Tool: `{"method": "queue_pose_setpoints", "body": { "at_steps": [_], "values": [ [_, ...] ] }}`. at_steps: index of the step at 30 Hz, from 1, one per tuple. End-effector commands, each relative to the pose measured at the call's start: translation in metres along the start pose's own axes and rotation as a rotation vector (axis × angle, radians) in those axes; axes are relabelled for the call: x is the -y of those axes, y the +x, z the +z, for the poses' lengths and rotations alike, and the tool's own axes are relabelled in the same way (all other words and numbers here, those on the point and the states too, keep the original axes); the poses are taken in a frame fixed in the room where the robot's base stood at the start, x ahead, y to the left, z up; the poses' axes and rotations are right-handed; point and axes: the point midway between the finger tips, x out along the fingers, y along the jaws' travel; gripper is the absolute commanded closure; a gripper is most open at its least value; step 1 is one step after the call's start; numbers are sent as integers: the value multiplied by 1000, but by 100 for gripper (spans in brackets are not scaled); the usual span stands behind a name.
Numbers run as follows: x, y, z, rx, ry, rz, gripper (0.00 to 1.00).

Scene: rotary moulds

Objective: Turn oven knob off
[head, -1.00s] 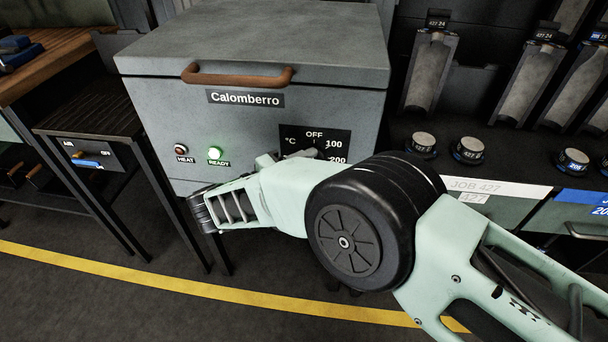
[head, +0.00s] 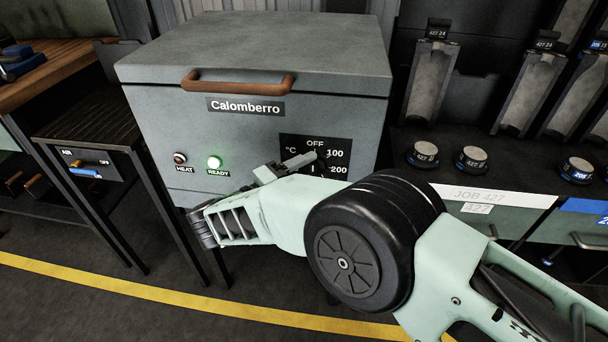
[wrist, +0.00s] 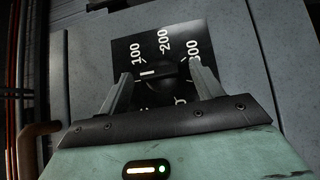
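The oven is a grey box labelled Calomberro (head: 165,115), seen in the head view. Its black dial panel (head: 338,147) shows OFF at the top, with 100 and 200 to the right. In the wrist view the dial panel (wrist: 203,32) appears turned, with 100, 200 and 300 around the dark knob (wrist: 172,74). A short white mark shows beside the knob, on its left; OFF is hidden there. My gripper (wrist: 163,80) is open, its two fingers apart on either side of the knob, with gaps visible. In the head view my gripper (head: 304,163) is at the panel.
The green READY lamp (head: 214,163) is lit; the HEAT lamp (head: 180,158) looks dark. The oven's brown handle (head: 238,82) is above. Black-and-silver round pieces (head: 472,158) stand on the bench at right. A smaller table (head: 85,122) stands at left.

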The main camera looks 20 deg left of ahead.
Motion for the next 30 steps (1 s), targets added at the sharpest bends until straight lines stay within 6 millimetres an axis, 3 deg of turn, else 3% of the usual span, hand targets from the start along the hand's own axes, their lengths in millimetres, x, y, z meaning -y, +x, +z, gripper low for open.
{"method": "queue_pose_setpoints", "body": {
  "at_steps": [8, 13, 30],
  "values": [
    [0, -1, 0, 1, -1, -1, 35],
    [2, -13, 0, -1, 1, -2, 35],
    [5, -134, 0, -1, 3, 1, 35]
  ]
}}
